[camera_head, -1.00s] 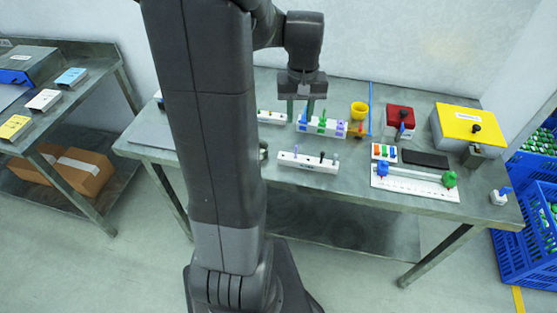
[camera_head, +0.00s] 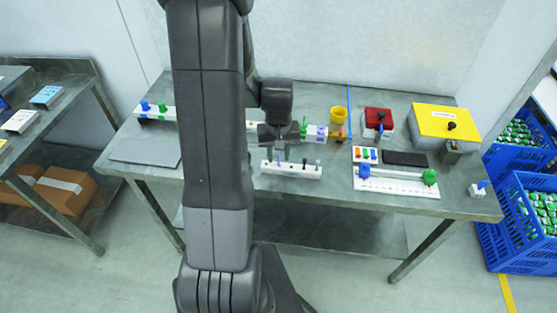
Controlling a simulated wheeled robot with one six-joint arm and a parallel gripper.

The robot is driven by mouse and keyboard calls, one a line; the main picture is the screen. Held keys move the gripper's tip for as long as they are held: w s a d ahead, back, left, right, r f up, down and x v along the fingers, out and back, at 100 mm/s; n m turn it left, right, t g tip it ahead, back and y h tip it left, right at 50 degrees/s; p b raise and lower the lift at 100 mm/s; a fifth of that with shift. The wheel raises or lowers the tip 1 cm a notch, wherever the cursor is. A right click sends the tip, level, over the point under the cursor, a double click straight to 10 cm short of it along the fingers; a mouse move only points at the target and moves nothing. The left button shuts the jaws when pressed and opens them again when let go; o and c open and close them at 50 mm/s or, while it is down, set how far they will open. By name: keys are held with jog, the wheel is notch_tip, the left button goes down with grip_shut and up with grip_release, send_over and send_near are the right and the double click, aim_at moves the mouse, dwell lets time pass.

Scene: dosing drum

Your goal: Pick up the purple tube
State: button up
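My gripper (camera_head: 280,154) points down over the left part of the front white rack (camera_head: 292,171). Its fingertips are small here, and whether they hold a tube cannot be made out. A dark peg and a greyish one stand in the right part of that rack. Behind it, the back rack (camera_head: 310,139) shows a green piece and a purple piece (camera_head: 322,131); my gripper and arm hide its left part. I cannot tell whether the purple piece is the purple tube or a marking on the rack.
Right of the racks are a yellow cup (camera_head: 338,115), a red box (camera_head: 378,121), a black pad (camera_head: 405,158), a white ruled board (camera_head: 396,184) and a yellow-lidded box (camera_head: 446,121). A grey flat plate (camera_head: 146,151) lies at left. Blue crates (camera_head: 525,218) stand right of the table.

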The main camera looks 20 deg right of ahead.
jog(key=shift+f, duration=0.3)
grip_shut()
